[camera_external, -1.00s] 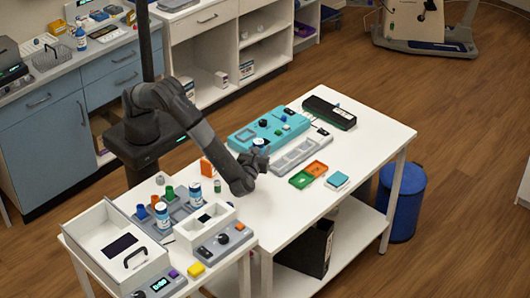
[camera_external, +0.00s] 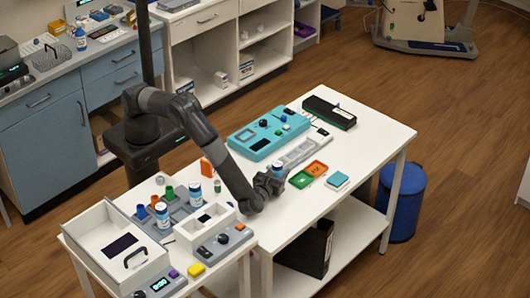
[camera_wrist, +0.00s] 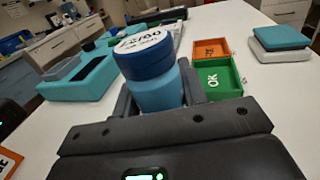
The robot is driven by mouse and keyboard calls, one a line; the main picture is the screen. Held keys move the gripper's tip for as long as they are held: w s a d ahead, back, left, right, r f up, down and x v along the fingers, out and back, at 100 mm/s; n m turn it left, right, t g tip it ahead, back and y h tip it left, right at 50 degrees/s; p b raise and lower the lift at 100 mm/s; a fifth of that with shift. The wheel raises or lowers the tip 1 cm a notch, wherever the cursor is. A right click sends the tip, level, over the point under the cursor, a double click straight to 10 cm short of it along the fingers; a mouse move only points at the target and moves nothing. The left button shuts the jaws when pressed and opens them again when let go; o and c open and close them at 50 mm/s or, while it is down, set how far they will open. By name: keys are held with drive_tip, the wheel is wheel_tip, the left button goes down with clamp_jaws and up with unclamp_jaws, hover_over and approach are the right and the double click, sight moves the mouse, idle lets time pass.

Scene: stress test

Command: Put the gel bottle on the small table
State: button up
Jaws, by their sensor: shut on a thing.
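My gripper (camera_external: 272,184) is shut on a bottle that I take to be the gel bottle (camera_wrist: 157,88), low over the large white table (camera_external: 345,165). The bottle has a blue body and a darker blue cap with a white printed top; it looks upright between the fingers in the wrist view. In the external view the bottle (camera_external: 280,169) is partly hidden by the gripper. Whether it touches the tabletop I cannot tell. A smaller white table (camera_external: 240,249) stands at the front left, likely the small table, crowded with trays and bottles.
Beside the gripper are a green box (camera_external: 301,180) and an orange box (camera_external: 316,168), with a teal-topped box (camera_external: 338,180) to the right. Behind are a teal device (camera_external: 266,135) and a grey tray (camera_external: 303,149). The large table's front right is clear.

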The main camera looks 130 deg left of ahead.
drive_tip(key=shift+f, duration=0.5)
drive_tip(key=shift+f, duration=0.15)
drive_tip(key=o, duration=1.1)
